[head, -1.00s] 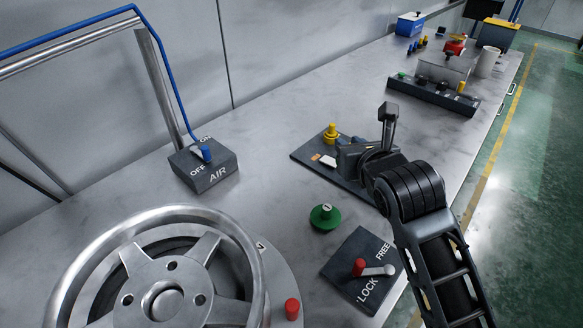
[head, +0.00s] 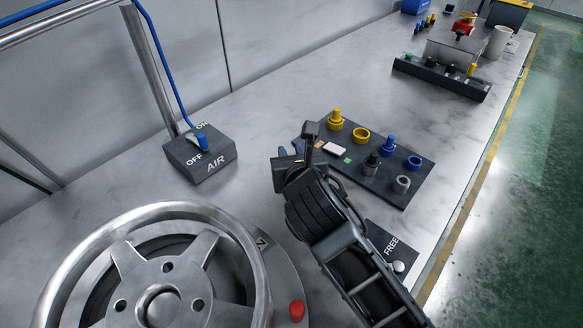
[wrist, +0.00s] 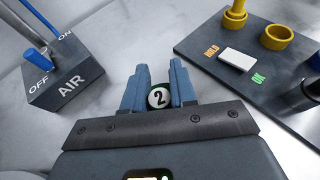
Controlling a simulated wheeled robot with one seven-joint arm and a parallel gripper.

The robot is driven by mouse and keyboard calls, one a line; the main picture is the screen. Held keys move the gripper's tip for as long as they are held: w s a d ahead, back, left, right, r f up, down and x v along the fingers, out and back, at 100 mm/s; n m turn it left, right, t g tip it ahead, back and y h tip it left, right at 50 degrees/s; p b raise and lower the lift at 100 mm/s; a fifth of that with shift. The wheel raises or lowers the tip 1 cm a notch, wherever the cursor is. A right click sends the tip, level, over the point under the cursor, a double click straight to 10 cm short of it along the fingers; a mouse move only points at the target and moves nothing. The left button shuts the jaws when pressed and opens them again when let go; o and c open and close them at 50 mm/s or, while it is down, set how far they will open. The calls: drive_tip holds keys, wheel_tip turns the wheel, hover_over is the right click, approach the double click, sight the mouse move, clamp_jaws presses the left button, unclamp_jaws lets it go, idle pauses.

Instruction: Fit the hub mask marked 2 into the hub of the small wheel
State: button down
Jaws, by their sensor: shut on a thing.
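My gripper (wrist: 159,76) is shut on the hub mask marked 2 (wrist: 158,98). The mask shows between the blue fingers in the wrist view as a dark green piece with a white face and a black 2. In the head view my gripper (head: 290,154) is above the bench, right of the AIR box, and the mask is hidden there. A silver spoked wheel (head: 128,264) lies face up at the lower left, apart from the gripper. Its round hub (head: 162,305) is at the centre of the spokes. I cannot tell whether this is the small wheel.
The AIR switch box (head: 200,155) stands behind the wheel. A dark board (head: 362,176) with yellow, blue and grey fittings lies right of my gripper. A red knob (head: 297,311) is beside the wheel. The FREE/LOCK plate (head: 378,238) is partly hidden by my arm.

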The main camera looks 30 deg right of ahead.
drive_tip(key=shift+f, duration=2)
drive_tip(key=shift+f, duration=0.1)
drive_tip(key=c, duration=0.9)
unclamp_jaws()
